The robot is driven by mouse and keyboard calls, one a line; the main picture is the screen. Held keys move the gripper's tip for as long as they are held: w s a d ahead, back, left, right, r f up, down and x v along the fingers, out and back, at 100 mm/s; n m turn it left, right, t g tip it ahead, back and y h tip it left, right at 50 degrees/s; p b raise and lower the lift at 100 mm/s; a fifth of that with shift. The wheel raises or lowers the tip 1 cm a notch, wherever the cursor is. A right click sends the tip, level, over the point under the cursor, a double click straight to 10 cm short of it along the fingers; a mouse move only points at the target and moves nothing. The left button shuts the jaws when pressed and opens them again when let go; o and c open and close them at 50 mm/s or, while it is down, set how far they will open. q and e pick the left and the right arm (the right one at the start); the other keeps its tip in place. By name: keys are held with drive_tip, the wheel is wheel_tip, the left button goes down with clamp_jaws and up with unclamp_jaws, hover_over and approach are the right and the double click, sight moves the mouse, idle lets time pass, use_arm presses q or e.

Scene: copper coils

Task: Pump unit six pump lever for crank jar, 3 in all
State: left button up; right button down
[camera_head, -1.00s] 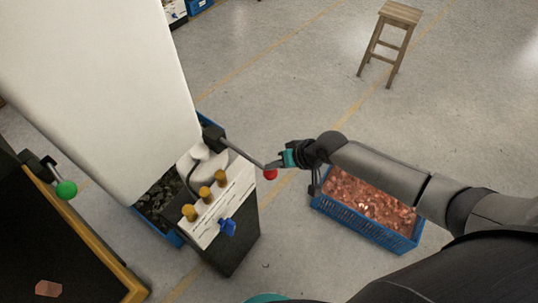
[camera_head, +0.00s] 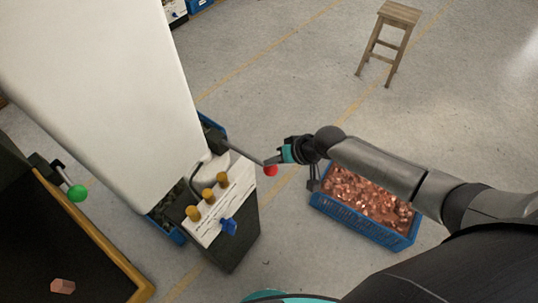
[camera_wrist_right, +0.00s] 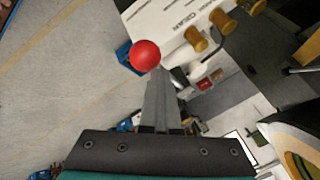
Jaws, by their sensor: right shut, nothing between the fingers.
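The unit has a white labelled panel (camera_head: 237,192), several brass-coloured knobs and a blue valve handle (camera_head: 229,227). My right gripper (camera_head: 274,160) is shut and empty, its tips right at the red ball. In the right wrist view the closed fingers (camera_wrist_right: 158,90) point at the red ball (camera_wrist_right: 146,56); whether they touch cannot be told. No jar can be made out. My left gripper is not in view.
A blue crate of copper pieces (camera_head: 330,208) stands on the floor below my right arm. A large white body (camera_head: 100,90) hides part of the unit and another blue crate. A black tray (camera_head: 35,235) with a green-ball lever (camera_head: 77,193) is at left. A stool (camera_head: 400,14) stands far back.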

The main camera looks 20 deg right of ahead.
drive_tip(key=shift+w+a+r+p, duration=0.1)
drive_tip(key=shift+w+r+p, duration=0.1)
drive_tip(key=shift+r+p, duration=0.65)
drive_tip(key=shift+w+a+r+p, duration=0.1)
drive_tip(key=shift+w+r+p, duration=0.05)
drive_tip(key=shift+r+p, duration=0.65)
drive_tip(key=shift+r, duration=0.15)
wheel_tip(320, 180, up, 3)
drive_tip(key=shift+w+a+p, duration=0.1)
drive_tip(key=shift+w+p, duration=0.05)
drive_tip(key=shift+p, duration=1.1)
drive_tip(key=shift+w+r+b, duration=0.1)
drive_tip(key=shift+r+b, duration=0.2)
drive_tip(key=shift+r, duration=0.65)
